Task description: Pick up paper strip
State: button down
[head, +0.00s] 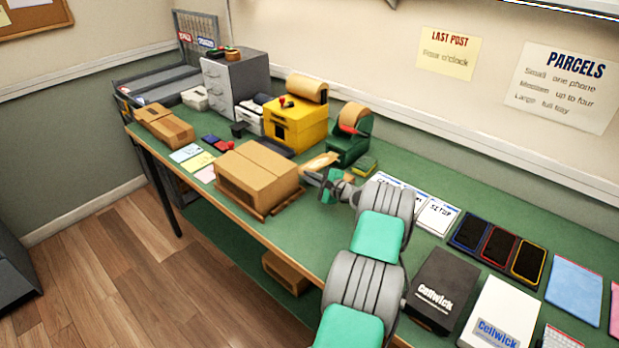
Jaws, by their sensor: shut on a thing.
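A tan paper strip (320,161) shows just behind my gripper, between the large cardboard box and the green tape dispenser. My gripper (313,178) reaches over the green bench from the front right. Its jaws are shut on the strip at the strip's near side. The fingertips are small here and partly cover the strip's near end. I cannot tell whether the strip is clear of the bench top.
A large cardboard box (258,172) stands close left of my gripper. The green tape dispenser (350,140) and yellow machine (297,122) stand behind. Phones (499,247) and a black Cellwick box (442,288) lie right of my arm.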

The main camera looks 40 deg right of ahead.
jog(key=shift+f, duration=0.25)
jog(key=c, duration=1.5)
grip_release()
jog(key=shift+s, duration=0.1)
jog(key=s, duration=0.3)
jog(key=s+r+b, duration=0.1)
jog(key=s, duration=0.2)
jog(key=shift+s+r+b, duration=0.15)
jog(key=shift+s+b, duration=0.15)
jog(key=shift+s+a+r, duration=0.1)
jog(key=shift+s+r, duration=0.05)
jog(key=shift+s, duration=0.3)
jog(key=shift+c, duration=0.4)
